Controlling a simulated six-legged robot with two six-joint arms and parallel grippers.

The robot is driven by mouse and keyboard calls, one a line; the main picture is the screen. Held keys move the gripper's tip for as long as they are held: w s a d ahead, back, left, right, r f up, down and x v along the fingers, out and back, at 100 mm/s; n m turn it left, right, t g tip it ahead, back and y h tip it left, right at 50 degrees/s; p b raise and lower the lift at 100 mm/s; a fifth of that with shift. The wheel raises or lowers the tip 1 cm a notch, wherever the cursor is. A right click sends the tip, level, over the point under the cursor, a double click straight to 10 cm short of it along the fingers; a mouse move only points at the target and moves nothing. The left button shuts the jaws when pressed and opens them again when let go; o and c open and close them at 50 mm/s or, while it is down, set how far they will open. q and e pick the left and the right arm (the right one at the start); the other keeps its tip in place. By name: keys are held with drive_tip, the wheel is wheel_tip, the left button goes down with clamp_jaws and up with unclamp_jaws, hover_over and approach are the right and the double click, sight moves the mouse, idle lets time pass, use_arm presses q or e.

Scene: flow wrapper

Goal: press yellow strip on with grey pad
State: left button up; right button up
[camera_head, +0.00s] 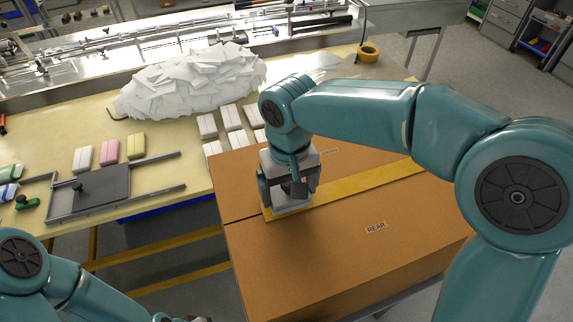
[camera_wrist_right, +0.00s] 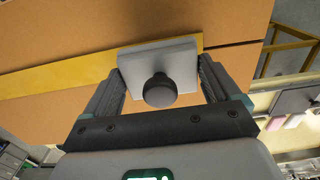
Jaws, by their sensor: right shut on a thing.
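A yellow strip (camera_head: 370,183) lies along the top seam of a large brown cardboard box (camera_head: 330,250), running from near the box's left edge toward the far right. My right gripper (camera_head: 289,187) is over the strip's left end, shut on the dark knob (camera_wrist_right: 160,91) of a grey pad (camera_wrist_right: 158,57). The pad (camera_head: 292,209) lies flat over the strip and appears to touch it, though its underside is hidden. The strip also shows in the right wrist view (camera_wrist_right: 60,78), beyond the pad.
A pale yellow table (camera_head: 170,143) behind the box holds a white heap (camera_head: 195,80), white blocks and a dark tray (camera_head: 103,188). The box top right of the pad is clear, with a REAR label (camera_head: 376,228).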

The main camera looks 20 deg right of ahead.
drive_tip(key=shift+r+p, duration=2.55)
drive_tip(key=shift+r, duration=0.5)
drive_tip(key=shift+s+f, duration=0.1)
idle(0.4)
